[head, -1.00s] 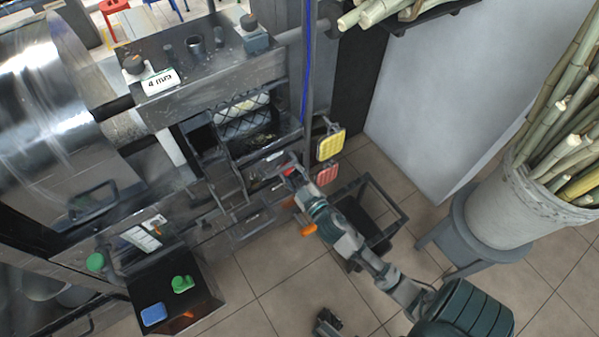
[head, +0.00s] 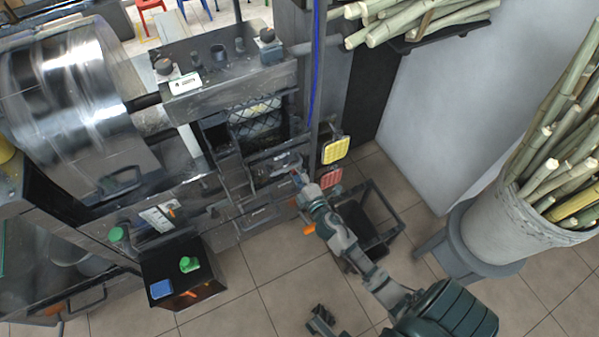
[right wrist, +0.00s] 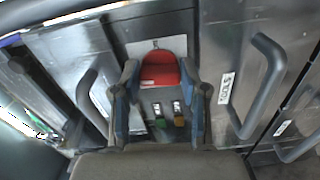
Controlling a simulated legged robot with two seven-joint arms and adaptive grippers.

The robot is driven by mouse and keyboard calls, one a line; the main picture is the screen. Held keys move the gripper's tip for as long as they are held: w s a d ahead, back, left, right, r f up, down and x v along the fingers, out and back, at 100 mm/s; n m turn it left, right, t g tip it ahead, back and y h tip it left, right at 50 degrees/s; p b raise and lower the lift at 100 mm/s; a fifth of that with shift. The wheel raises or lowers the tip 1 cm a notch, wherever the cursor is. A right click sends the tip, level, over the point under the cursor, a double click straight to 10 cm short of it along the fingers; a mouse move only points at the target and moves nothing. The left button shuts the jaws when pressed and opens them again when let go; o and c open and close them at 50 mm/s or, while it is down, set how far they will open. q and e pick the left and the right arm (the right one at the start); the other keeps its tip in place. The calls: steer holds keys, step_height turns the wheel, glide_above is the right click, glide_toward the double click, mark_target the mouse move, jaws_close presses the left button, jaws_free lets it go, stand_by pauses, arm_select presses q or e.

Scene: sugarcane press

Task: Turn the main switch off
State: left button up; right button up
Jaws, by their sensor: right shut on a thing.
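The main switch appears to be a red rounded handle (right wrist: 162,72) on a grey metal plate of the press, seen in the right wrist view. My right gripper (right wrist: 160,88) has one finger on each side of it and is shut on it. In the head view my right gripper (head: 300,180) is at the press front, and a bit of red shows at its tip; the rest of the switch is hidden. My left gripper (head: 323,321) is partly seen at the bottom edge, away from the press; its opening is unclear.
Small green (right wrist: 160,122) and orange (right wrist: 179,121) switches sit just below the red handle. Dark bar handles (right wrist: 262,85) stand out on both sides. Yellow (head: 335,150) and red sponges hang right of the gripper. A cane bucket (head: 490,220) stands at right.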

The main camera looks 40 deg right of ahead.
arm_select(q)
steer(key=shift+w+d+f+g, duration=0.2)
steer(key=shift+w+f+g, duration=0.05)
steer(key=shift+w+g, duration=0.3)
arm_select(e)
steer(key=shift+a+f+n, duration=0.25)
steer(key=shift+n, duration=0.55)
steer(key=o, duration=0.9)
steer(key=shift+f, duration=0.1)
steer(key=shift+o, duration=1.2)
arm_select(q)
steer(key=shift+w+a, duration=0.1)
steer(key=shift+a, duration=0.05)
arm_select(e)
steer(key=shift+d+r, duration=0.15)
steer(key=shift+r, duration=0.15)
arm_select(q)
steer(key=shift+f, duration=0.1)
